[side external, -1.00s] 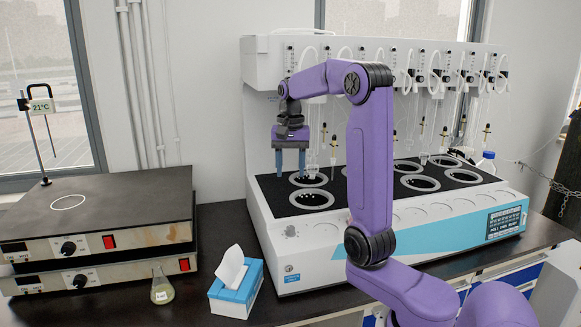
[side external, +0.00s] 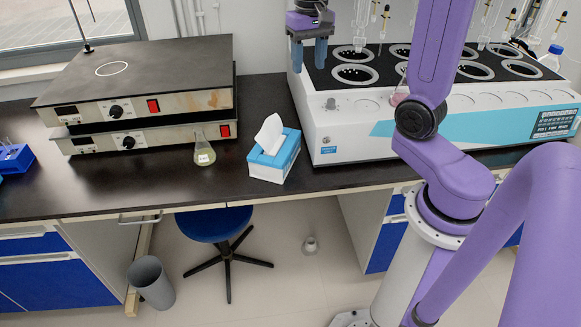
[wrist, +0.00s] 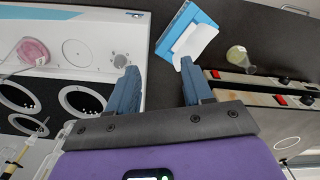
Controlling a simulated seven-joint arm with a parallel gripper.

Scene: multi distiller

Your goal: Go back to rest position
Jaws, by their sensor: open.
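My gripper (side external: 309,58) is open, with nothing between its blue fingers. It points down at the left end of the white distiller (side external: 345,125), left of the front-left ring opening (side external: 355,75). In the wrist view the two fingertips (wrist: 158,68) are well apart, with dark bench top between them. My purple arm covers part of the distiller's front in the side view. A pink round object (wrist: 33,52) rests on the distiller near its front edge; in the side view it is mostly hidden behind my arm.
A blue-and-white tissue box (side external: 274,158) and a flask of yellowish liquid (side external: 204,152) stand on the dark bench. Two stacked hot plates (side external: 150,75) are to the left. A blue stool (side external: 213,222) and a grey bin (side external: 150,282) are below. Bench front is partly clear.

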